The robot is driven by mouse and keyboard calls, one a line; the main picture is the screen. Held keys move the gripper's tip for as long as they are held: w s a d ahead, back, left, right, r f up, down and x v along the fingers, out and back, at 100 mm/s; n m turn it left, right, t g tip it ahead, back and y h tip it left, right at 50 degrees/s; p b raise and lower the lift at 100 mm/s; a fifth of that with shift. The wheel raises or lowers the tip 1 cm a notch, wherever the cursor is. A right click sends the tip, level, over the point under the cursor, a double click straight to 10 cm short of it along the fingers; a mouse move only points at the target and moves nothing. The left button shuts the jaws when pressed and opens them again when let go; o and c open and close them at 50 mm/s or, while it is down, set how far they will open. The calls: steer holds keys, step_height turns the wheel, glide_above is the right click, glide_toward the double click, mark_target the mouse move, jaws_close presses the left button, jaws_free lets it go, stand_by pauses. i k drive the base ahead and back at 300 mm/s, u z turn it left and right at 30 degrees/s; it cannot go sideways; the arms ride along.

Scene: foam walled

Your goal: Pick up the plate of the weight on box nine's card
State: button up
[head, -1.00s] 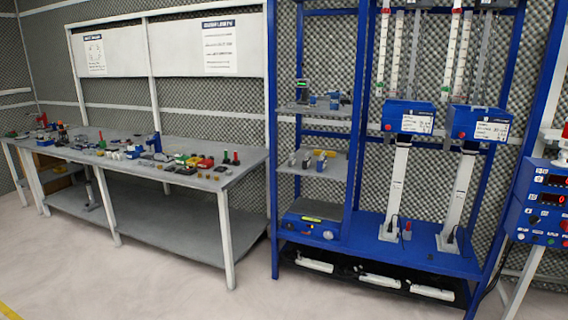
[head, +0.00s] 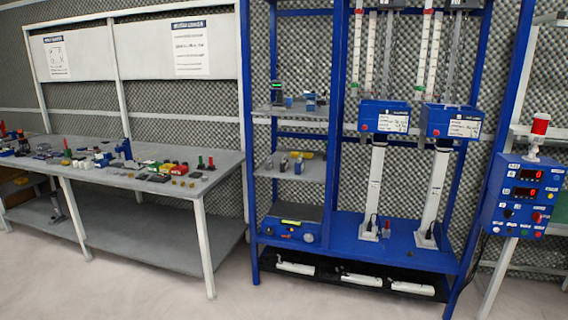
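Two blue boxes, the left one (head: 371,110) and the right one (head: 437,117), are mounted on the blue rack. Each has a white card on its front, the left card (head: 395,123) and the right card (head: 464,129). The writing is too small to read, so I cannot tell which box, if either, is box nine. I cannot pick out a weight plate for certain. Many small items lie on the grey workbench (head: 228,160), too small to identify as weights. My gripper is not in view.
The blue rack (head: 337,170) has shelves at its left with small devices and a blue scale-like unit (head: 291,226) low down. A blue control box (head: 522,195) with red displays and a red lamp (head: 540,124) stands at right. The pale floor (head: 150,290) in front is clear.

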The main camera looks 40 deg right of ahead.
mark_target(269, 163)
steer(key=z, duration=0.1)
steer(key=i, duration=1.75)
steer(key=z, duration=0.5)
steer(key=i, duration=0.85)
steer(key=z, duration=0.8)
steer(key=i, duration=0.6)
steer(key=z, duration=0.85)
steer(key=i, duration=0.65)
steer(key=z, duration=0.3)
